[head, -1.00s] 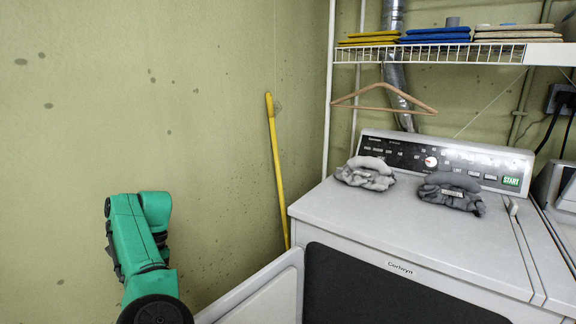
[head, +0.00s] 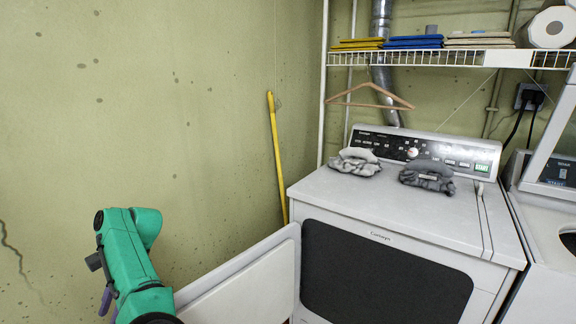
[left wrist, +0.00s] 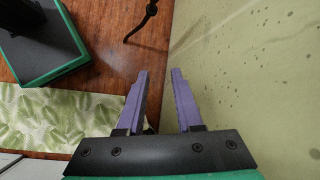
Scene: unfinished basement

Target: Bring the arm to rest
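My left arm, green and black, stands at the lower left of the head view in front of the wall. In the left wrist view my left gripper (left wrist: 161,75) points its two purple fingers forward. The fingers are apart with nothing held between them. Beyond them are the wooden floor (left wrist: 110,45) and the stained wall (left wrist: 240,70). In the head view only a bit of purple at the lower left edge of the arm shows of the gripper. My right gripper is in neither view.
A dryer (head: 400,211) has its white door (head: 250,285) swung open near my left arm. Two grey bundles (head: 355,162) (head: 427,175) lie on top. A yellow pole (head: 277,160) leans at the wall. A leaf-patterned mat (left wrist: 60,115) lies on the floor. A washer (head: 540,220) stands at right.

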